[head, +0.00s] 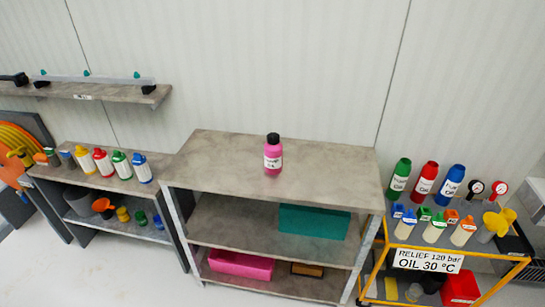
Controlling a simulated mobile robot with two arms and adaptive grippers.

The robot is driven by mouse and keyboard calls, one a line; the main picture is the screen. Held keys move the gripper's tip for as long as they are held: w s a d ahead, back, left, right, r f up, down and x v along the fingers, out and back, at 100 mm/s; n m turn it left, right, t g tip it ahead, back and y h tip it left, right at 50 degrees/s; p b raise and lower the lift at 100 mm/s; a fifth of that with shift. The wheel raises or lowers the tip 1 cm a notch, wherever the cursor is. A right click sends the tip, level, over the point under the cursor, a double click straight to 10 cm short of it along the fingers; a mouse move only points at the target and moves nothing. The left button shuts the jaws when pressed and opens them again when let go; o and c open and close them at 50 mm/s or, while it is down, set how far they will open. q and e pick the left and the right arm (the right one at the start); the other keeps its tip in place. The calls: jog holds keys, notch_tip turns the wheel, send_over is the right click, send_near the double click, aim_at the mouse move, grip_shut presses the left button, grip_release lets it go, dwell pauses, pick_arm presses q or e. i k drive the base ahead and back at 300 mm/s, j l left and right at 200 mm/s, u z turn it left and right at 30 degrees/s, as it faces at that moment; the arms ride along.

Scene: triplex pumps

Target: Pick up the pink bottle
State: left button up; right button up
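The pink bottle (272,160) has a black cap and a white label. It stands upright on the grey top of the middle shelf unit (213,160), near the centre of the head view. Nothing touches it and nothing blocks it from view. Neither of my grippers shows in the head view.
A teal bin (313,222) and a pink bin (240,265) sit on the lower shelves. A yellow cart (507,252) at the right carries green, red and blue bottles and other items. A low shelf (105,181) at the left holds several bottles. The unit's top around the pink bottle is clear.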

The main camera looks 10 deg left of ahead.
aim_at(274, 154)
jog(key=i+j+z, duration=0.25)
jog(key=j, duration=0.4)
jog(key=j+z, duration=0.3)
jog(key=j, duration=0.35)
